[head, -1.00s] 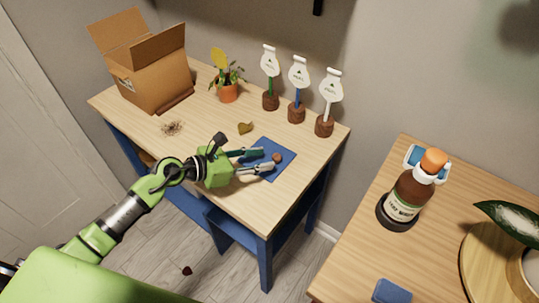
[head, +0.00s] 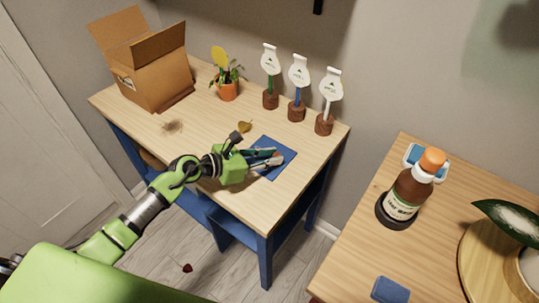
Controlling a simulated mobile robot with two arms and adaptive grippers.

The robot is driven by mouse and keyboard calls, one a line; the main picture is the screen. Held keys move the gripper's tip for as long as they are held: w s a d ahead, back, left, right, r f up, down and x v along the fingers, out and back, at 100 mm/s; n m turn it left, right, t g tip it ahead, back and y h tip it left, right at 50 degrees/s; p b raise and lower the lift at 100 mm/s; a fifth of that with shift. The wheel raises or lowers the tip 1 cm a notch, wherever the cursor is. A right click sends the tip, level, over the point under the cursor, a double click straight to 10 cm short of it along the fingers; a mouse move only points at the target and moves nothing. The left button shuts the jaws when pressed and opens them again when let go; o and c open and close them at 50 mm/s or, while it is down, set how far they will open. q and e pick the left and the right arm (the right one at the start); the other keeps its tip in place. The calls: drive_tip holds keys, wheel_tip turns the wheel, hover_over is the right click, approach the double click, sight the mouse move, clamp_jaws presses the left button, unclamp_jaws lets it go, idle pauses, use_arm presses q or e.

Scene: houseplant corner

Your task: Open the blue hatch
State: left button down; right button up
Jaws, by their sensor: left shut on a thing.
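The blue hatch (head: 285,165) is a flat blue square in the top of the wooden table, near its front right. It looks closed and level with the tabletop. My left gripper (head: 272,159) is over the hatch, with its fingers closed together at the small brown knob. The fingers hide most of the knob, and the gripper and wrist cover the left part of the hatch. My right gripper is not in view.
Three plant markers in brown bases (head: 296,110) stand behind the hatch. A second table (head: 365,210) with a brown bottle (head: 405,195) stands at right.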

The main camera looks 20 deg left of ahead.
use_arm(q)
drive_tip(key=s+d+p, duration=0.1)
drive_tip(key=d+p, duration=0.1)
drive_tip(key=d, duration=0.1)
drive_tip(key=s+d+p, duration=0.1)
drive_tip(key=d+p, duration=0.1)
drive_tip(key=d, duration=0.1)
drive_tip(key=s+d+p, duration=0.2)
drive_tip(key=d+p, duration=0.1)
drive_tip(key=shift+d+r, duration=0.2)
drive_tip(key=shift+d, duration=0.05)
drive_tip(key=shift+d+f, duration=0.15)
drive_tip(key=shift+d, duration=0.05)
drive_tip(key=c, duration=1.9)
unclamp_jaws()
drive_tip(key=shift+s+a, duration=0.1)
drive_tip(key=v, duration=1.1)
drive_tip(key=shift+s+a, duration=0.25)
drive_tip(key=shift+s, duration=0.05)
